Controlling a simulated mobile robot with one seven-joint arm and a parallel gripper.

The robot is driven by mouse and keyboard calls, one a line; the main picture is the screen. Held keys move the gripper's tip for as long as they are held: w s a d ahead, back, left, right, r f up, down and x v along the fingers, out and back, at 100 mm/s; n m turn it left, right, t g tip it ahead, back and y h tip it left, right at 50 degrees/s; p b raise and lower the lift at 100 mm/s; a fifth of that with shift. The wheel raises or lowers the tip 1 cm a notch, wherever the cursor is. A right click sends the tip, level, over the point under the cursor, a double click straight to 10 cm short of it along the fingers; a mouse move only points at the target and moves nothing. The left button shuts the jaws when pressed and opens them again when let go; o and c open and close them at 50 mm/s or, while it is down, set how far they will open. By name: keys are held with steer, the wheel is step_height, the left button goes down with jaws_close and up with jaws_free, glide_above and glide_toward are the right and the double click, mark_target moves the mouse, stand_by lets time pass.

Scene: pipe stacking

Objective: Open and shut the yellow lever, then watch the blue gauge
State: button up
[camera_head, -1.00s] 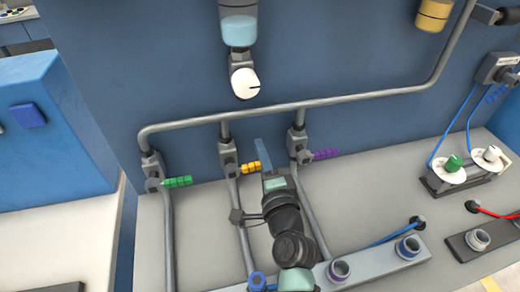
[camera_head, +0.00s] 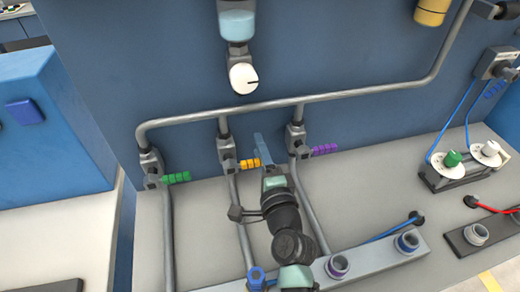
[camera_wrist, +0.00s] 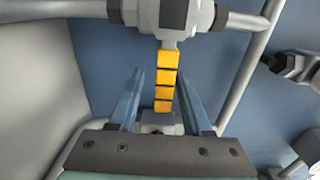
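The yellow lever (camera_head: 248,163) is a short ribbed handle on the middle pipe's grey valve (camera_head: 228,152), pointing right in the head view. In the wrist view the lever (camera_wrist: 166,82) lies between the two blue-grey fingers of my gripper. My gripper (camera_head: 261,148) is open at the lever, with a gap showing on both sides of it; I see no firm contact. A round white dial (camera_head: 242,78) with a dark pointer hangs under a light-blue cylinder.
A green lever (camera_head: 176,178) is to the left and a purple lever (camera_head: 324,149) to the right, on neighbouring pipes. A grey pipe (camera_head: 330,97) runs across above. Green and white knobs (camera_head: 453,160) stand at the right.

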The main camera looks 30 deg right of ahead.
steer(key=shift+s, duration=0.1)
steer(key=v, duration=0.7)
steer(key=shift+s, duration=0.2)
stand_by(0.4)
